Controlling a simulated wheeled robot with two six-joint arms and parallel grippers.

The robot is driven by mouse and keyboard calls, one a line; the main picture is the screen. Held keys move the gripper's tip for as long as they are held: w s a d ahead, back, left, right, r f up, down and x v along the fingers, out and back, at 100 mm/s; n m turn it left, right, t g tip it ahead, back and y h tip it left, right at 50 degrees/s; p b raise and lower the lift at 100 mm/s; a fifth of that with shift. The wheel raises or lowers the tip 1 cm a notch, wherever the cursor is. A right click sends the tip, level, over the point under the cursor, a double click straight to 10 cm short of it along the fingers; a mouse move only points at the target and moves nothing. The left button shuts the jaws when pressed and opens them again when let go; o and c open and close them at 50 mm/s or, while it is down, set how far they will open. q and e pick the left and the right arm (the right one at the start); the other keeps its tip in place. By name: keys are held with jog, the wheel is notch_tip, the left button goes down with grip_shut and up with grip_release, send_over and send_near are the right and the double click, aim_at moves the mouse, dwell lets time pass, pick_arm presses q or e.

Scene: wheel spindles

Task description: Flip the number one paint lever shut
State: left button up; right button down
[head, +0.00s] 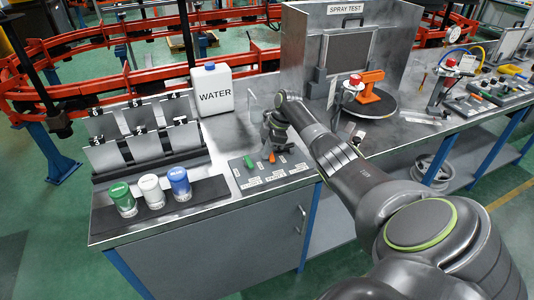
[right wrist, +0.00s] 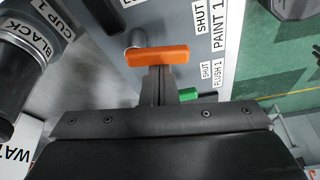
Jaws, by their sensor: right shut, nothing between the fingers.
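The orange lever (head: 272,158) is on the grey lever panel (head: 262,180) at the bench's front edge. It also shows in the right wrist view (right wrist: 158,56), lying across the picture beside labels reading SHUT and PAINT 1 (right wrist: 219,28). My right gripper (head: 271,146) is above the panel, close to this lever. In the right wrist view its fingers (right wrist: 157,84) are together and empty, with their tips at the lever's near side; I cannot tell if they touch. The left gripper is not in view.
A green lever (head: 249,162) sits left of the orange one, by a FLUSH 1 label (right wrist: 208,75). A dark cup labelled BLACK CUP 1 (right wrist: 22,58) is close by. A WATER jug (head: 211,90) and the spray-test box (head: 310,30) stand behind. Three paint cans (head: 151,191) stand left.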

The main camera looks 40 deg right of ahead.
jog(key=b+v, duration=0.2)
jog(key=v, duration=1.5)
jog(key=shift+r+b, duration=0.15)
jog(key=shift+b, duration=0.2)
jog(key=shift+s, duration=0.1)
